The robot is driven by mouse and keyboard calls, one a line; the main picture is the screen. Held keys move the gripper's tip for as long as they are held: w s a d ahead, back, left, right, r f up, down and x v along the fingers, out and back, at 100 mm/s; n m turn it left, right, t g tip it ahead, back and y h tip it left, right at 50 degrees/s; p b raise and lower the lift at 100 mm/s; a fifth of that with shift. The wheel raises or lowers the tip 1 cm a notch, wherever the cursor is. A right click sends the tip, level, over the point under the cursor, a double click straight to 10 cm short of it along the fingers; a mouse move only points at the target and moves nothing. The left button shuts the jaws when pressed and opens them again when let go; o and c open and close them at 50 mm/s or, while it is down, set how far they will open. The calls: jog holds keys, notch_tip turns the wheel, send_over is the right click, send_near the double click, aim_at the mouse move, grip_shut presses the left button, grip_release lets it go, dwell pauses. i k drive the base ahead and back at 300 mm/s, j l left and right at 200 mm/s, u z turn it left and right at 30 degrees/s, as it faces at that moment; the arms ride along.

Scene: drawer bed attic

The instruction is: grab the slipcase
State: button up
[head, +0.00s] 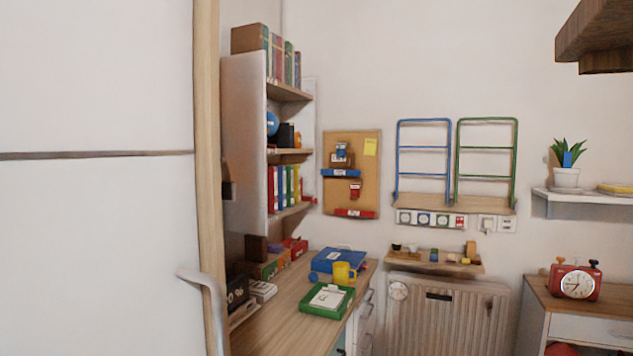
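No item is clearly marked as the slipcase. A brown boxy case with several upright book spines (268,45) stands on top of the tall shelf unit and may be it; I cannot tell for sure. Upright coloured binders (283,188) stand on a lower shelf. A blue flat box (338,260) lies on the desk, behind a yellow mug (344,273). My gripper is not visible in the head view.
A white door or panel with a handle (208,305) fills the left. The desk (280,322) also holds a green box (327,300). A radiator (450,315) stands behind, and a cabinet with a red clock (575,283) is right. A wooden overhang (600,35) juts in top right.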

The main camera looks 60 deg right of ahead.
aim_at(284, 137)
jog(key=l+z, duration=0.15)
jog(key=l, duration=0.25)
jog(key=i+l+z, duration=0.1)
jog(key=l, duration=0.3)
jog(key=i+l+z, duration=0.15)
jog(key=l, duration=0.2)
jog(key=l+z, duration=0.15)
jog(key=l, duration=0.25)
jog(key=i+l+z, duration=0.1)
jog(key=l, duration=0.25)
jog(key=i+l+z, duration=0.15)
jog(key=l, duration=0.2)
jog(key=i, duration=0.05)
